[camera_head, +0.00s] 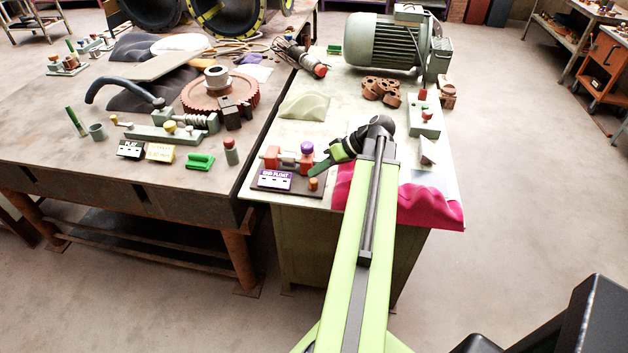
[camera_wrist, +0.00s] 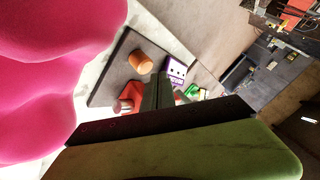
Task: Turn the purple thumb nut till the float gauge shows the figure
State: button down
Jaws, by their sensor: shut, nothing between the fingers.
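The purple thumb nut (camera_head: 307,147) tops the right end of a small fixture with red blocks (camera_head: 272,158) on a dark base plate (camera_head: 258,184). The purple END FLOAT gauge sign (camera_head: 275,180) stands at the plate's front; its figures are too small to read. It also shows in the wrist view (camera_wrist: 176,71). My gripper (camera_head: 316,170) is shut and empty, just right of the fixture and below the nut in the picture. In the wrist view my gripper (camera_wrist: 157,92) hides much of the fixture, and I cannot make out the nut there.
An orange cylinder (camera_head: 313,184) stands at the plate's right corner, close to my fingertips. A bright pink lumpy piece (camera_head: 430,207) lies under my arm. A pale wedge-like block (camera_head: 303,106) lies behind the fixture. A grey motor (camera_head: 388,42) stands at the back.

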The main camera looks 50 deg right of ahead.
aim_at(317, 181)
jog(key=shift+f+b, duration=0.35)
jog(key=shift+f, duration=0.05)
jog(key=shift+f+b, duration=0.6)
jog(key=shift+b, duration=0.05)
dwell(0.5)
dwell(0.4)
jog(key=shift+r+p, duration=1.05)
jog(key=shift+p, duration=0.05)
notch_tip(317, 181, up, 5)
jog(key=p, duration=0.5)
jog(key=shift+r, duration=0.1)
